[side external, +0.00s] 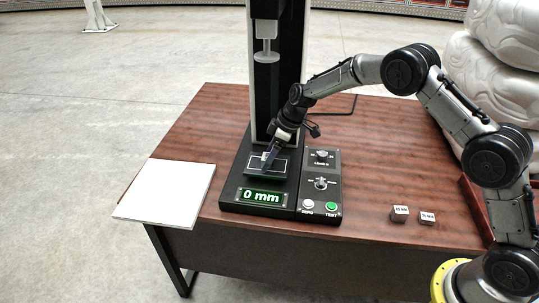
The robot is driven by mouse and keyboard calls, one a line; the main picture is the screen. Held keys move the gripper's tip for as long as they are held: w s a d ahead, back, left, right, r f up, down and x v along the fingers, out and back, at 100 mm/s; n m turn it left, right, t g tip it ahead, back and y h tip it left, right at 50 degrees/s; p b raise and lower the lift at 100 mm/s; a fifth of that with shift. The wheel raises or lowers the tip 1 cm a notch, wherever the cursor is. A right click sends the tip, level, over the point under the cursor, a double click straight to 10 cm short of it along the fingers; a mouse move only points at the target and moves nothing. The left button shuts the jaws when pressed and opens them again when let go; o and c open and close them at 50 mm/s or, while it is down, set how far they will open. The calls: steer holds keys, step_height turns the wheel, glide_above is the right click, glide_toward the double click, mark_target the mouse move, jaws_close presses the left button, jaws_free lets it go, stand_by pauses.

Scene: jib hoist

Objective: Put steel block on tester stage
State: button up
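The tester (277,100) is a tall black column on a black base, with a "0 mm" display (262,197). Its stage (280,169) is a dark plate with a light outline, in front of the column. My gripper (267,157) points down at the stage, with its fingertips at or just above the plate. A small pale patch shows at the fingertips; I cannot tell whether it is a held block or whether the fingers are open. Two small dark blocks with white labelled tops, the left block (399,214) and the right block (427,218), stand on the table at the right.
The tester's light upper head (267,52) hangs above the stage. A knob panel (321,183) with a white and a green button is right of the stage. A white board (167,190) lies at the table's left. The brown table (205,135) is clear at the back left.

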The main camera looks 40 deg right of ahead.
steer(key=s+d+r+m, duration=0.15)
steer(key=s+r, duration=0.35)
steer(key=r, duration=0.5)
steer(key=s+d+r, duration=0.2)
steer(key=s+r, duration=0.4)
steer(key=r, duration=0.3)
steer(key=s+d+r+m+t+h, duration=0.1)
steer(key=s+r, duration=0.2)
steer(key=s, duration=0.3)
steer(key=s+d+r+m+h, duration=0.1)
steer(key=s+r+m, duration=0.15)
steer(key=s, duration=0.35)
steer(key=s+d+f+m, duration=0.1)
steer(key=s+m, duration=0.1)
steer(key=s, duration=0.8)
steer(key=s+d+f+m+t+h, duration=0.1)
steer(key=s+m, duration=0.1)
steer(key=s, duration=0.8)
steer(key=shift+f, duration=0.25)
